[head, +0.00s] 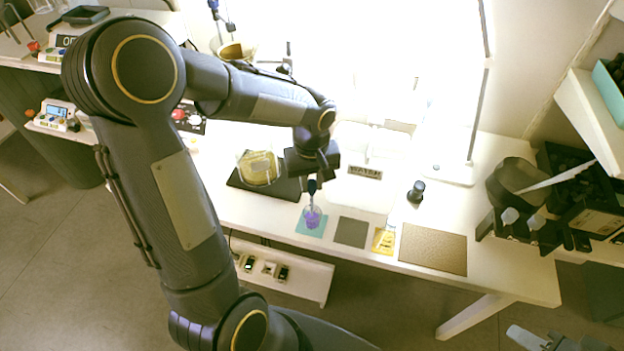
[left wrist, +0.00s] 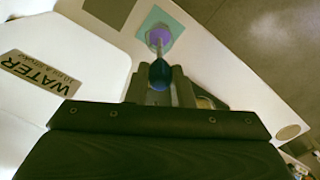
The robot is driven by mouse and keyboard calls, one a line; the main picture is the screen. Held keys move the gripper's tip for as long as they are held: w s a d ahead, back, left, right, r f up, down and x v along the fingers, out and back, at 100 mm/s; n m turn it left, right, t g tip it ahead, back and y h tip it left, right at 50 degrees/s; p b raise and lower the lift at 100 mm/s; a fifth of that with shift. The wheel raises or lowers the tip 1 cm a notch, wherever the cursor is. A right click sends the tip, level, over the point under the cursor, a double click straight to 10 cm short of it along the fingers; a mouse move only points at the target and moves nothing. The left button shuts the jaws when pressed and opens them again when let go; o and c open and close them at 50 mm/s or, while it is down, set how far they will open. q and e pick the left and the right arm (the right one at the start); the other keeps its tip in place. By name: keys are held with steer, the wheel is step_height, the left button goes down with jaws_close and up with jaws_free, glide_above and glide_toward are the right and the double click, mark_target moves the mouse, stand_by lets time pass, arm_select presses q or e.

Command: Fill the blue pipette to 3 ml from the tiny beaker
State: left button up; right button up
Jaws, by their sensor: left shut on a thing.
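My left gripper (head: 313,177) is shut on the blue pipette (head: 312,188) and points down over the table. In the left wrist view the pipette's dark blue bulb (left wrist: 160,74) sits between the fingertips (left wrist: 160,88), its pale stem running toward the tiny beaker. The tiny beaker (head: 313,217) is clear with purple liquid and stands on a teal mat (head: 302,229); it also shows in the left wrist view (left wrist: 161,36). The stem's tip appears at or inside the beaker; its depth and fill level cannot be read. Part of my right gripper (head: 535,338) shows at the bottom right corner, its jaw state unclear.
A grey mat (head: 350,232), a yellow card (head: 383,241) and a brown mat (head: 433,249) lie right of the beaker. A small dark bottle (head: 416,192) stands behind them. A yellowish container (head: 259,168) rests on a black plate (head: 284,191) to the left. A WATER-labelled white container (head: 365,172) stands behind.

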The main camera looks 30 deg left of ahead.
mark_target(312, 192)
arm_select(q)
steer(key=shift+f+b, duration=1.55)
steer(key=shift+f, duration=0.45)
jaws_close()
jaws_free()
stand_by(5.2)
